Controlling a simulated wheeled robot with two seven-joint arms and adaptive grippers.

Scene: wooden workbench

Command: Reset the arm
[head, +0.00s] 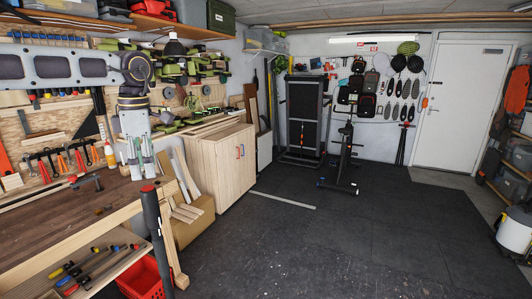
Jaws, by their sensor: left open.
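My left arm (60,67) comes in from the left at the height of the wall tools and bends down at a dark joint. My left gripper (142,172) hangs from it, pointing down, with its two fingers apart and nothing between them. It shows in front of the right end of the wooden workbench (60,215). Its exact height above the bench top is hard to tell. My right arm and right gripper are not in view.
A dark upright post (153,240) with a red top stands at the bench's front corner. A red crate (143,278) is below. A wooden cabinet (222,170) stands behind to the right. The dark floor (350,235) at the right is mostly clear.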

